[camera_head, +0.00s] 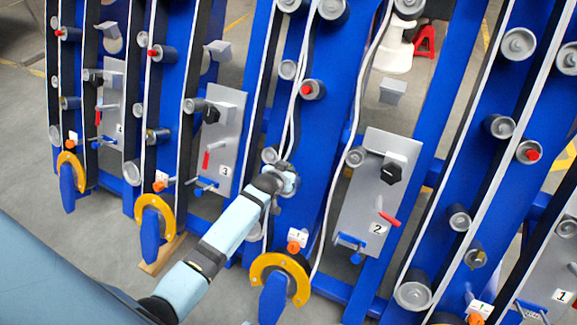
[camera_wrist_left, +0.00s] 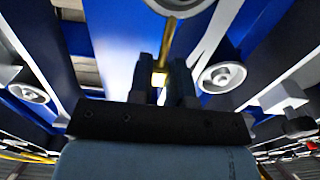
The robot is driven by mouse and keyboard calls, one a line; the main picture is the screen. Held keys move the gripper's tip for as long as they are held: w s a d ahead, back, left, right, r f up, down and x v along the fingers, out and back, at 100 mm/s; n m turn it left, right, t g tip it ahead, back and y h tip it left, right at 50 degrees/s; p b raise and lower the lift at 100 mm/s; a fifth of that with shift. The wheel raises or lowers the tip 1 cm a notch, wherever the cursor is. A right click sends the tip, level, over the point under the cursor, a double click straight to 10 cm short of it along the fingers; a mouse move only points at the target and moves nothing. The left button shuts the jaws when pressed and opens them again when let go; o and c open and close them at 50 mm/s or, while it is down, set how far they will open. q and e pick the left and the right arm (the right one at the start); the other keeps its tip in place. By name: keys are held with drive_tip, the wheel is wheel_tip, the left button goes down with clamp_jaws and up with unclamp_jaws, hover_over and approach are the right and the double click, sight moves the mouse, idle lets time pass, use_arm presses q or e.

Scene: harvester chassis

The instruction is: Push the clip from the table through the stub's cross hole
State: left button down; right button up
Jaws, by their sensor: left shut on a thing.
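My left gripper (camera_head: 287,180) reaches up from the lower left to a blue frame post in the head view. In the left wrist view the gripper (camera_wrist_left: 163,82) is shut on a thin yellowish clip (camera_wrist_left: 168,45). The clip points away from the fingers, towards a grey round stub (camera_wrist_left: 178,5) at the top edge. I cannot tell whether the clip's tip touches the stub or enters a hole; no cross hole is visible. In the head view the clip is not distinguishable at the gripper. My right gripper is not in view.
Other grey rollers (camera_wrist_left: 222,77) protrude close by. White belts (camera_head: 332,180) run along the blue posts. A grey panel marked 2 (camera_head: 372,215) stands to the right and panel 3 (camera_head: 226,130) to the left. A yellow ring guard (camera_head: 281,260) sits below the gripper.

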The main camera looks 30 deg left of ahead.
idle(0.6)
use_arm(q)
drive_tip(key=shift+p, duration=0.35)
idle(0.3)
drive_tip(key=shift+p, duration=0.4)
drive_tip(key=shift+s+f, duration=0.1)
drive_tip(key=shift+f, duration=0.05)
drive_tip(key=shift+s+d+f+b, duration=0.1)
drive_tip(key=shift+s+f+b, duration=0.1)
drive_tip(key=shift+s+f, duration=0.35)
drive_tip(key=shift+s+a+f+b, duration=0.1)
drive_tip(key=shift+s+f+b, duration=0.1)
drive_tip(key=shift+f, duration=0.55)
drive_tip(key=shift+s+d+f+b, duration=0.1)
drive_tip(key=shift+s+f+b, duration=0.1)
drive_tip(key=shift+s+f, duration=0.35)
drive_tip(key=c, duration=1)
unclamp_jaws()
drive_tip(key=shift+w, duration=0.2)
